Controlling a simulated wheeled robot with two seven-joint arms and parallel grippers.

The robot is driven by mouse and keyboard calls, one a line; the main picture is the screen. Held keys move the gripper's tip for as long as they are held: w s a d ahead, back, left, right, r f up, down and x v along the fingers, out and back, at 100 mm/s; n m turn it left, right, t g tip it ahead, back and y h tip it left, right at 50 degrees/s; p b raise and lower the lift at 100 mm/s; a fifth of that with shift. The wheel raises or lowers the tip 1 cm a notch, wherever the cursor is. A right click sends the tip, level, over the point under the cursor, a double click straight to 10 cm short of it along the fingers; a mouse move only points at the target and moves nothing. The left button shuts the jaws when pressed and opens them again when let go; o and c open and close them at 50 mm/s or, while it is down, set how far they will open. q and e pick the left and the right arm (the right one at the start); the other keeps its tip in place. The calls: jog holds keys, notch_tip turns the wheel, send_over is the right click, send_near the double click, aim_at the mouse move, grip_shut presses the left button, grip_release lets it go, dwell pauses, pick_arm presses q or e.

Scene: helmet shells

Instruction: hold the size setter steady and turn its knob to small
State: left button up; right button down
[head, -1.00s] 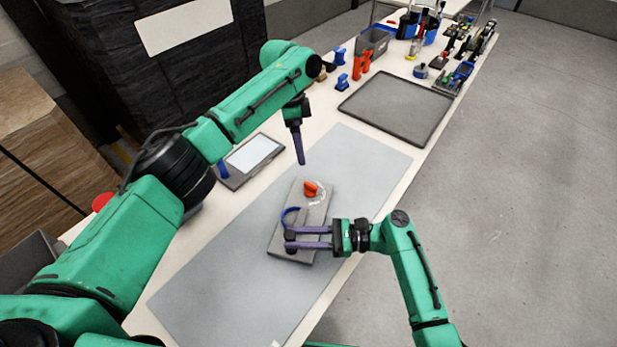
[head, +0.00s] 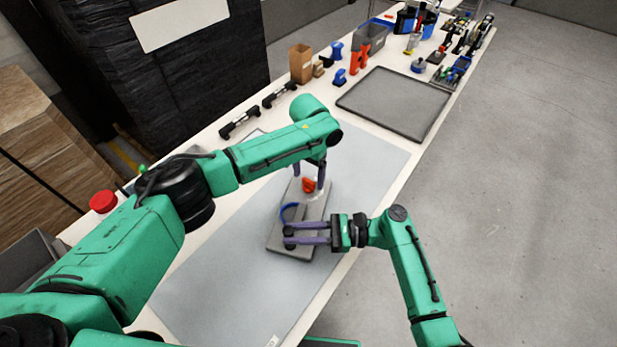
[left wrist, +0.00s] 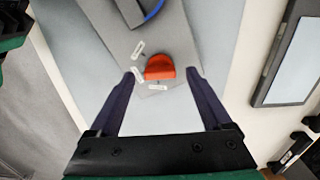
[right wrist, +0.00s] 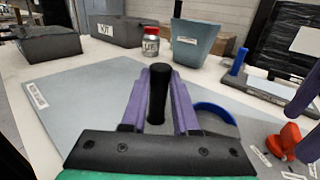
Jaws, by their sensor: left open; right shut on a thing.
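The size setter (head: 312,210) is a grey plate on the blue-grey mat, with a blue band (head: 287,212) and an orange-red knob (head: 308,185). My right gripper (head: 288,237) is shut on the setter's black post, which stands upright between its fingers in the right wrist view (right wrist: 158,92). My left gripper (left wrist: 160,88) is open above the knob's end of the plate. In the left wrist view the knob (left wrist: 160,67) lies between the two fingertips, with a gap on each side. Small white labels surround the knob; their words are too small to read.
The mat (head: 225,270) is mostly clear around the setter. An empty dark tray (head: 395,103) lies beyond it. Several small blue and orange parts and bins stand at the table's far end. A red-capped jar (right wrist: 151,42) shows in the right wrist view.

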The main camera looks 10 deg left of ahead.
pick_arm(q)
jog(key=shift+f, duration=0.65)
grip_shut()
jog(key=m, duration=0.3)
jog(key=shift+m, duration=2.3)
